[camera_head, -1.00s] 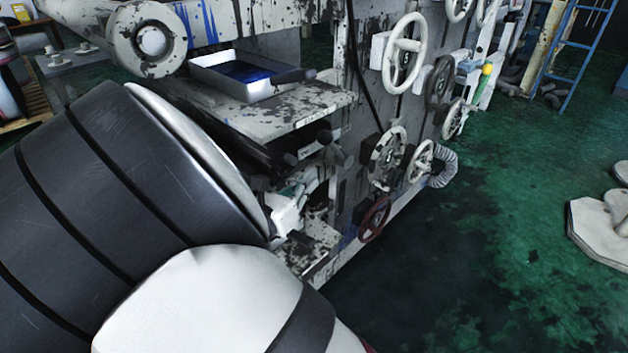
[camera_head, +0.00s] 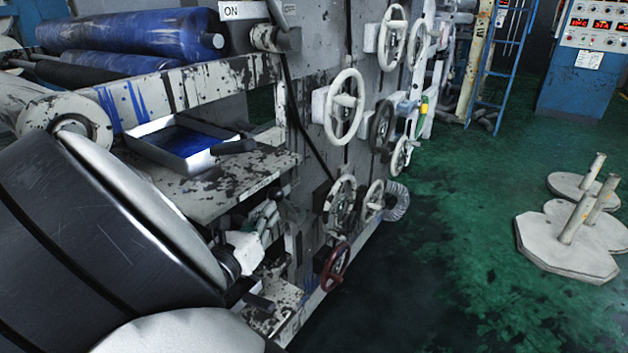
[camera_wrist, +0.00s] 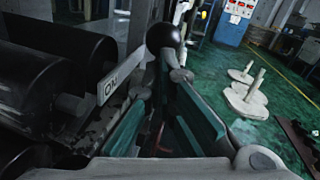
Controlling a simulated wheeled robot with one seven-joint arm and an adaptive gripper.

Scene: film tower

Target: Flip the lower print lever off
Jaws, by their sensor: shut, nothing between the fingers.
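The lower print lever ends in a round black knob (camera_wrist: 162,38), seen in the wrist view just beyond my fingertips. A white ON plate (camera_wrist: 118,80) is left of it. My gripper (camera_wrist: 168,78) is shut and empty, with its dark green-lined fingers reaching towards the knob. I cannot tell whether they touch the lever. In the head view my gripper (camera_head: 266,218) is below the shelf edge, close to a dark knob (camera_head: 275,191). My own arm hides the lower left. An upper lever (camera_head: 280,32) stands beside another ON plate (camera_head: 232,11).
A blue-stained tray (camera_head: 182,143) rests on the shelf (camera_head: 215,190) above my gripper. Several handwheels, including a white one (camera_head: 345,107) and a red one (camera_head: 335,266), stick out on the right. Blue rollers (camera_head: 130,35) lie above.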

